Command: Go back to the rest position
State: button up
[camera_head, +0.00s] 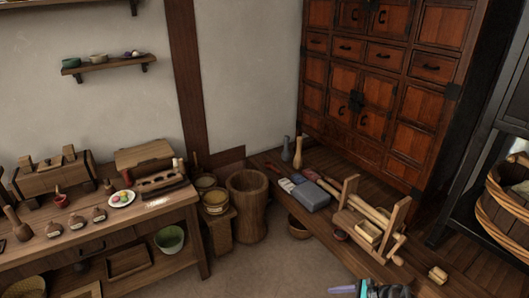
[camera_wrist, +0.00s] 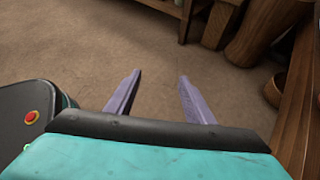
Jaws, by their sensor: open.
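My gripper (camera_wrist: 160,80) shows in the wrist view with its two purple fingers spread apart and nothing between them. Beyond the fingers is bare floor. In the head view, only a part of my gripper (camera_head: 372,290) shows at the bottom edge, right of the middle, in front of the low wooden platform. It touches nothing that I can see.
A wooden bench (camera_head: 196,232) with bottles, a plate and wooden tools stands at the left. A wooden mortar (camera_head: 247,207) and a low platform (camera_head: 262,163) stand at the back. A wooden frame device (camera_head: 350,190) is on the platform. The floor (camera_head: 270,262) between is clear.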

jog(key=s+a+f+n+g+h, duration=0.25)
jog(key=s+a+n+g, duration=0.2)
jog(key=s+a, duration=0.4)
jog(key=s+a+f+n+g+h, duration=0.1)
jog(key=s+a+f+n+g, duration=0.3)
jog(key=s+a, duration=0.5)
jog(key=s+n+g+h, duration=0.1)
jog(key=s+n+h, duration=0.2)
jog(key=s+n, duration=0.4)
jog(key=s+d+n+h, duration=0.4)
jog(key=s+d+n, duration=0.1)
jog(key=n, duration=0.3)
jog(key=shift+d+r, duration=0.25)
jog(key=shift+d, duration=0.45)
